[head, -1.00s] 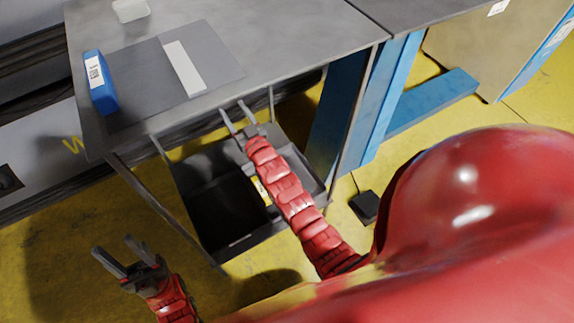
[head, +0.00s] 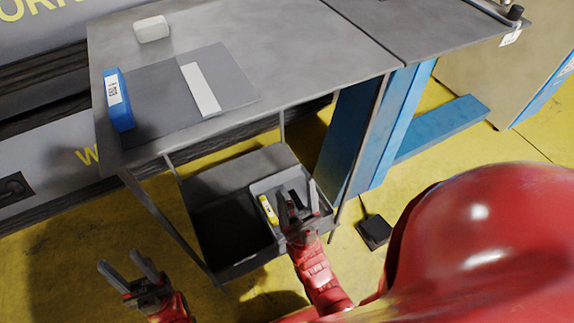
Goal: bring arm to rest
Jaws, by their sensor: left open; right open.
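My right gripper (head: 296,200) is open with no object seen between its fingers. It is in front of the right part of the grey drawer unit under the table, covering part of the small grey bin (head: 262,187) there. My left gripper (head: 127,273) is open and empty at the lower left, over the yellow floor and apart from the table. The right forearm runs down from its gripper to the bottom of the view.
The grey table (head: 300,50) bears a blue box (head: 119,100), a grey mat (head: 235,85) with a white strip (head: 200,88), and a pale block (head: 152,29). A yellow item (head: 268,210) lies in the bin. A blue table leg (head: 365,130) stands right of the drawer.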

